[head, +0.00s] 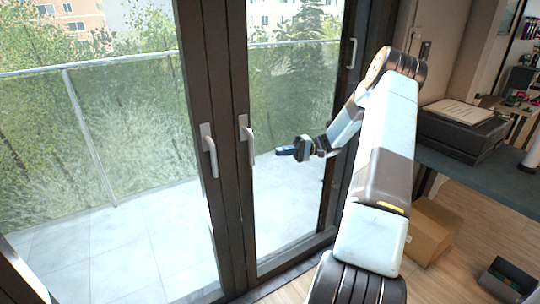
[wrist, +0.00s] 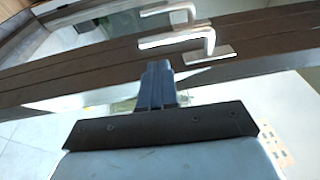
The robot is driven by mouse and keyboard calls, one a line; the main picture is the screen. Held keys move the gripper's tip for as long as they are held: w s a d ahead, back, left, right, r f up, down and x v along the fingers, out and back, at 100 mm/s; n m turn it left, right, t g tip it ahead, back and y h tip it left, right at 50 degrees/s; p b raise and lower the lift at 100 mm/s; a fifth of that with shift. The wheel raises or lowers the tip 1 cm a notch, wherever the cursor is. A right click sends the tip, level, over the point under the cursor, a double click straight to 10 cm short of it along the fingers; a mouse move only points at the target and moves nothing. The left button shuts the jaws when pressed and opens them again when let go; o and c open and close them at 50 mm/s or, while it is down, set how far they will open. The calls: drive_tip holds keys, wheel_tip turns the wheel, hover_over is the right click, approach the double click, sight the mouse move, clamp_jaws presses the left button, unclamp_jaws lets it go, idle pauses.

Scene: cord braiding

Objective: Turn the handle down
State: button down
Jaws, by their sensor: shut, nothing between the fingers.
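Two pale handles sit on the dark frames of the glass doors, a left handle (head: 211,155) and a right handle (head: 249,143). In the head view both levers hang downward. The wrist view shows two handles, a nearer handle (wrist: 208,42) just beyond the fingertips and a farther one (wrist: 182,14); I cannot tell for sure which is which. My gripper (head: 285,151) is to the right of the right handle in the head view. In the wrist view its dark fingers (wrist: 158,68) are together and empty, and appear apart from the handles.
Another door handle (head: 351,53) is at the upper right. A dark desk (head: 500,178) with a black printer (head: 462,131) stands right of my arm. A cardboard box (head: 430,235) and a dark bin (head: 508,281) are on the floor. A glass-railed balcony lies beyond the doors.

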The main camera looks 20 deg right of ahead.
drive_tip(key=d, duration=0.5)
drive_tip(key=shift+s+d, duration=0.1)
drive_tip(key=shift+d, duration=0.25)
drive_tip(key=s+a+r+g+h, duration=0.3)
drive_tip(key=s+a+r+h, duration=0.95)
drive_tip(key=a+r, duration=0.45)
drive_tip(key=s+a+r+t+h, duration=0.2)
drive_tip(key=s+r+t+h, duration=0.1)
drive_tip(key=s, duration=0.8)
drive_tip(key=s+a+r+t+h, duration=0.2)
drive_tip(key=s+r+t+h, duration=0.1)
drive_tip(key=s, duration=0.8)
drive_tip(key=shift+s+r+n+t, duration=0.3)
drive_tip(key=shift+r+t, duration=0.2)
drive_tip(key=shift+t, duration=0.5)
